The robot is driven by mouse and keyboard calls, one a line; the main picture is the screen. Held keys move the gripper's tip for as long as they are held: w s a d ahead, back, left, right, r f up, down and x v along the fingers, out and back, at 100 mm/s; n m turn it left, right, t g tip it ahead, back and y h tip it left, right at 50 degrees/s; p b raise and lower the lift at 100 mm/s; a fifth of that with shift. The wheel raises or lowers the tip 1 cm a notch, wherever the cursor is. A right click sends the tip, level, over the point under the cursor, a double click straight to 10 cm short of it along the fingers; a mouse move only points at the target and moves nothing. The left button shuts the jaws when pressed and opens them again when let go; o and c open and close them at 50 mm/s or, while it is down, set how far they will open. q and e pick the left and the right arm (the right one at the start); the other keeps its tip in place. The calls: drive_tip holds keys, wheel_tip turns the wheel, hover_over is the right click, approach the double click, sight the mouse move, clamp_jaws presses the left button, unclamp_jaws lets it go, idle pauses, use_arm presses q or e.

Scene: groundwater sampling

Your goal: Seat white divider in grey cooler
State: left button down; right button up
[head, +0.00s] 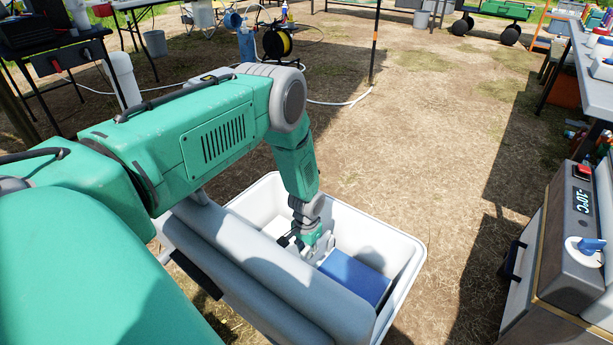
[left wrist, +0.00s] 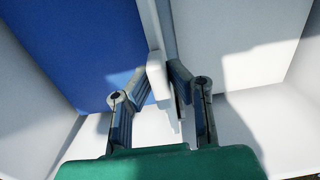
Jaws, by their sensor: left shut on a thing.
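The grey cooler (head: 412,262) stands open on the ground, its lid (head: 255,262) tipped back on the left side. My left gripper (head: 308,243) is down inside the cooler. In the left wrist view the left gripper (left wrist: 163,84) is shut on the white divider (left wrist: 153,28), a thin upright panel between its fingers. A blue block (head: 355,276) lies in the cooler on one side of the divider; it shows large in the left wrist view (left wrist: 75,45). The divider's lower edge is partly hidden by the fingers, so I cannot tell whether it sits in a slot. My right gripper is out of view.
A grey unit with a digital display (head: 582,201) stands at the right. A long table (head: 595,85) runs along the right edge. A black table (head: 55,45) and a blue cylinder (head: 246,42) are at the back left. Dry ground behind the cooler is clear.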

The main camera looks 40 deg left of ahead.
use_arm(q)
drive_tip(key=c, duration=1.5)
unclamp_jaws()
drive_tip(key=shift+a+f, duration=0.15)
drive_tip(key=shift+a, duration=0.15)
wheel_tip(320, 180, up, 12)
drive_tip(key=p, duration=0.5)
drive_tip(key=shift+d, duration=0.15)
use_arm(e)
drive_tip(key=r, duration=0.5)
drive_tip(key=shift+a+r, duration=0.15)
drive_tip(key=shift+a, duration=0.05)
use_arm(q)
drive_tip(key=shift+d, duration=0.1)
